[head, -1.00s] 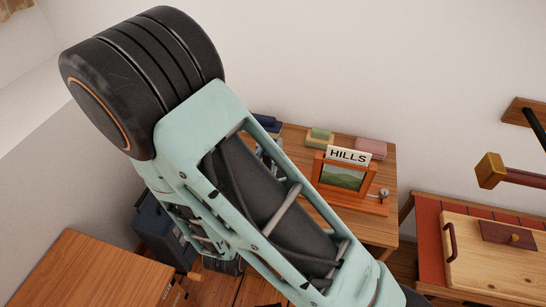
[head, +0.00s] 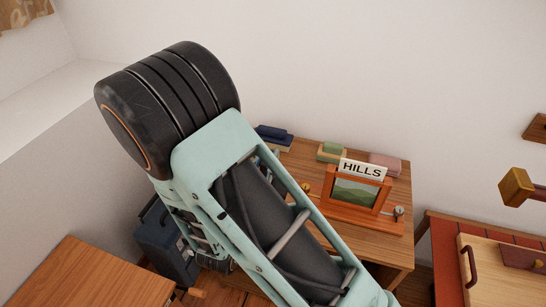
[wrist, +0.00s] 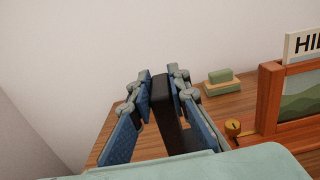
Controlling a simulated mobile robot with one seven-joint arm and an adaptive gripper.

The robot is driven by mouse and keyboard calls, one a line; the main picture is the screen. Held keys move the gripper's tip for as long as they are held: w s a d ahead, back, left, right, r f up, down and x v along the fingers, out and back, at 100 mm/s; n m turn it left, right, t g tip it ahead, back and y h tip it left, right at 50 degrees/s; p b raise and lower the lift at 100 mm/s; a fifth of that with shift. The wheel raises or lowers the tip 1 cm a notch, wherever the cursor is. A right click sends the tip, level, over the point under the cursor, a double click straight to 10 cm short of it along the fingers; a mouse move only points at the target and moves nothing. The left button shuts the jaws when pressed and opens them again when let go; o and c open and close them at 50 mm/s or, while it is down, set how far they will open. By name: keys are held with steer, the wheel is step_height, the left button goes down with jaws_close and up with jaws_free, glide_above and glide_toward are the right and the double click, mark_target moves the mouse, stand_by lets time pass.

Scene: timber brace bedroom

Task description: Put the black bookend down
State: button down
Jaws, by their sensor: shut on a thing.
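The black bookend (wrist: 162,112) stands upright between the blue-padded fingers of my gripper (wrist: 161,76) in the wrist view. My gripper is shut on it. Behind and around them is the wooden desk top (wrist: 103,150), also seen in the head view (head: 318,165). I cannot tell whether the bookend's lower end touches the desk, as my fingers and wrist cover it. In the head view my arm hides the gripper and bookend.
An orange frame (head: 348,210) with a HILLS sign (head: 362,170) stands on the desk, right of my gripper. Green blocks (head: 330,152), a pink block (head: 385,164) and dark blue books (head: 273,137) lie along the back. A brass knob (wrist: 233,127) is close to my right finger.

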steer(key=f, duration=0.1)
steer(key=w+f, duration=0.1)
steer(key=f, duration=0.1)
steer(key=a+f+b, duration=0.1)
steer(key=f, duration=0.1)
steer(key=shift+w+f, duration=0.1)
steer(key=shift+w, duration=0.3)
steer(key=c, duration=2.3)
jaws_free()
steer(key=shift+f, duration=0.25)
steer(key=o, duration=0.5)
steer(key=shift+r, duration=0.1)
